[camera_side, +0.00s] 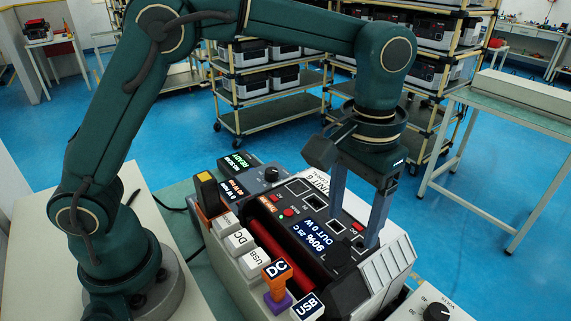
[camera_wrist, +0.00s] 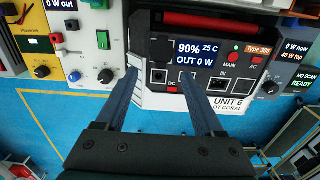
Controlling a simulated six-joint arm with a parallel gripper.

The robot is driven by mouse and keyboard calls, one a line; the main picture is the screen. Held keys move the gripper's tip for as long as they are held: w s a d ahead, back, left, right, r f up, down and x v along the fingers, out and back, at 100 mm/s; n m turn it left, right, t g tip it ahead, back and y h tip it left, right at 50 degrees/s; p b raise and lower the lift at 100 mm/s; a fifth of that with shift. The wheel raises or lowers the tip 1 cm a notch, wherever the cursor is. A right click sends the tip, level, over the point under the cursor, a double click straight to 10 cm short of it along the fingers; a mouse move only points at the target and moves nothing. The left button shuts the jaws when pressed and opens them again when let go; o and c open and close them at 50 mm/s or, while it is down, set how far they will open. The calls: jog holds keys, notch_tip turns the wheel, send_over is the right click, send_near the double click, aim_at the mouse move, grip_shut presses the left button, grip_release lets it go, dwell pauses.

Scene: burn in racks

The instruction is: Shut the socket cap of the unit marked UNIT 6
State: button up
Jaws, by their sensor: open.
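The unit marked UNIT 6 (camera_wrist: 236,100) is a dark panel with a lit screen reading 90% and OUT 0 W. In the side view the unit (camera_side: 318,215) lies below my gripper (camera_side: 356,224). In the wrist view my gripper (camera_wrist: 159,74) is open and empty, its two blue fingers at the panel's lower edge, either side of an uncovered socket (camera_wrist: 159,76) near the DC label. A dark rounded piece (camera_wrist: 163,48) sits left of the screen; I cannot tell whether it is the socket cap. The right finger hides part of another socket. Finger contact is unclear.
White blocks marked DC and USB, with an orange and purple DC piece (camera_side: 278,284), stand along the unit's side. A red bar (camera_side: 270,250) runs beside the panel. Neighbouring units with knobs flank it (camera_wrist: 98,50).

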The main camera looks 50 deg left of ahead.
aim_at(348, 241)
jog(key=shift+f, duration=2)
grip_shut()
jog(key=shift+w+f+g, duration=0.25)
jog(key=shift+w+g, duration=0.05)
jog(key=shift+g, duration=0.35)
jog(key=shift+w+f+g, duration=0.2)
jog(key=shift+w+g, duration=0.05)
jog(key=shift+g, duration=0.4)
grip_release()
jog(key=shift+r, duration=0.1)
